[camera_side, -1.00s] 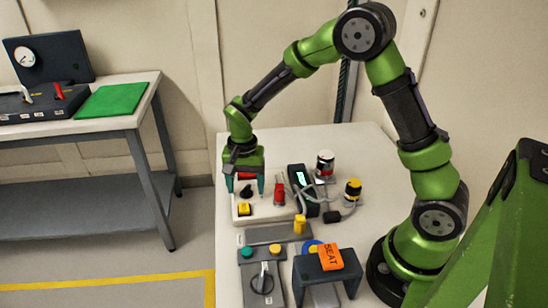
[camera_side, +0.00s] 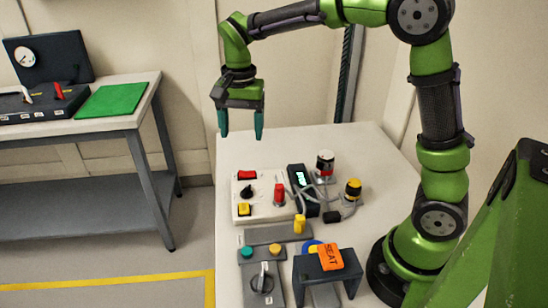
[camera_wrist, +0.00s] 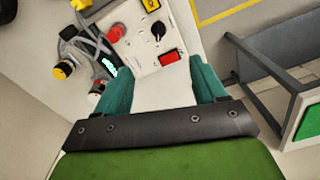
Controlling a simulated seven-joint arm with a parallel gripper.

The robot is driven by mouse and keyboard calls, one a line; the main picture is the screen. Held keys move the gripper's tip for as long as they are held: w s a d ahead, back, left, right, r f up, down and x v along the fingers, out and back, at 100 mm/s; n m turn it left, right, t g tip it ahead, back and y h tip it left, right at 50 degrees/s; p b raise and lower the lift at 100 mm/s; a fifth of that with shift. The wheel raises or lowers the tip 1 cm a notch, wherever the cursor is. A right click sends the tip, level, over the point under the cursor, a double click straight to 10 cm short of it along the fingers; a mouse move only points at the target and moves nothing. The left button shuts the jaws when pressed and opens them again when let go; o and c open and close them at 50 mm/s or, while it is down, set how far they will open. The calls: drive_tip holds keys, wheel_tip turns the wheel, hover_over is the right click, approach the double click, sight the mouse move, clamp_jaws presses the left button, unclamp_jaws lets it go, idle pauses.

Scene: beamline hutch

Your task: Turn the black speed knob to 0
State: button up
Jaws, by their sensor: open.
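The black speed knob (camera_side: 248,191) stands on a white control panel (camera_side: 262,213) on the table, between a red rocker switch (camera_side: 247,175) and a yellow button (camera_side: 244,209). In the wrist view the knob (camera_wrist: 158,30) shows beyond the fingertips, with a pointer ridge and small dial marks around it; the marks are too small to read. My gripper (camera_side: 241,134) is open and empty, raised well above the table behind the panel. Its teal fingers (camera_wrist: 163,95) show in the wrist view, apart from the knob.
A red knob (camera_side: 279,195) sits right of the black knob. A dark meter with a lit display (camera_side: 302,188), cables and two connectors (camera_side: 325,164) lie further right. A grey switch box (camera_side: 262,283) and dark stand with an orange SEAT tag (camera_side: 331,257) are in front. The table's back is clear.

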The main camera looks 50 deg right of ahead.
drive_tip(key=s+r+n+t+y, duration=0.1)
drive_tip(key=s+n+t, duration=0.2)
drive_tip(key=s, duration=0.6)
drive_tip(key=s+r+n+t+y, duration=0.1)
drive_tip(key=s+n+t, duration=0.3)
drive_tip(key=s, duration=0.5)
drive_tip(key=shift+a+r+n, duration=0.15)
drive_tip(key=shift+r+n, duration=0.45)
drive_tip(key=shift+r, duration=0.2)
